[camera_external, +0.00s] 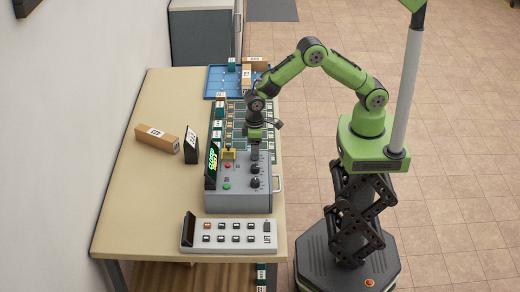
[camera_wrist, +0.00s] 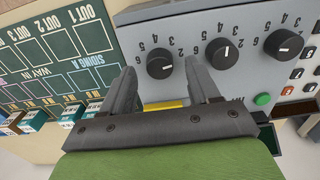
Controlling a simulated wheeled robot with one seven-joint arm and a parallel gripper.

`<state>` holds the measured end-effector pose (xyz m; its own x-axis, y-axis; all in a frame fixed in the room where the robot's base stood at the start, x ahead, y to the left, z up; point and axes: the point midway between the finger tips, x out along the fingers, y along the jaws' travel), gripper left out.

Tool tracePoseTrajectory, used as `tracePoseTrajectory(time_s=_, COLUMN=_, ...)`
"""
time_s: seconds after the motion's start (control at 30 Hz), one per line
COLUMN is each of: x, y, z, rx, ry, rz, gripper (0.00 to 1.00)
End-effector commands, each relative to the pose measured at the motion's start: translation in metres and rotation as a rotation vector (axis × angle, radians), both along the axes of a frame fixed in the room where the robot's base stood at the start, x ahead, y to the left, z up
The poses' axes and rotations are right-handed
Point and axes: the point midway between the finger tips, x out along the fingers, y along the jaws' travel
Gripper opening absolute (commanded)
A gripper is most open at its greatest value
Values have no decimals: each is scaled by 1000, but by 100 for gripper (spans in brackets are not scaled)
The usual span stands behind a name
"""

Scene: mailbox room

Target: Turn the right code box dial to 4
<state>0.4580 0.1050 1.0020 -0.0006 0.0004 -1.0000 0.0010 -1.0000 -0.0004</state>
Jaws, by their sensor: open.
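The code box (camera_external: 238,200) is a grey box on the table with black round dials on its top. In the wrist view its face (camera_wrist: 190,92) appears upside down, with three dials in a row. In the external view my gripper (camera_external: 255,146) points down over the box's far end, hiding this dial. The middle dial (camera_wrist: 221,53) is beside it.
A third dial (camera_wrist: 284,44) and a green button (camera_wrist: 262,99) are on the box. A green labelled board (camera_wrist: 60,55) adjoins it. A white keypad panel (camera_external: 230,236), a brown box (camera_external: 157,138) and a blue tray (camera_external: 218,80) are on the table. The table's left side is mostly clear.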

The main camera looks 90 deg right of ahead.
Motion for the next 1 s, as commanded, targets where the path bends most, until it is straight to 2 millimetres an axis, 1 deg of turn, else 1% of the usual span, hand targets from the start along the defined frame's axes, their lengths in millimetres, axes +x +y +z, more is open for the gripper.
tracePoseTrajectory(time_s=0.03, x=0, y=0, z=-7, rx=-1, ry=3, rz=0, gripper=61)
tracePoseTrajectory(time_s=0.13, x=0, y=0, z=-16, rx=-1, ry=2, rz=0, gripper=61)
tracePoseTrajectory(time_s=0.4, x=0, y=0, z=-18, rx=0, ry=-1, rz=0, gripper=61)
tracePoseTrajectory(time_s=0.77, x=0, y=0, z=-18, rx=0, ry=-1, rz=0, gripper=6)
tracePoseTrajectory(time_s=1.0, x=0, y=0, z=-18, rx=0, ry=-1, rz=18, gripper=5)
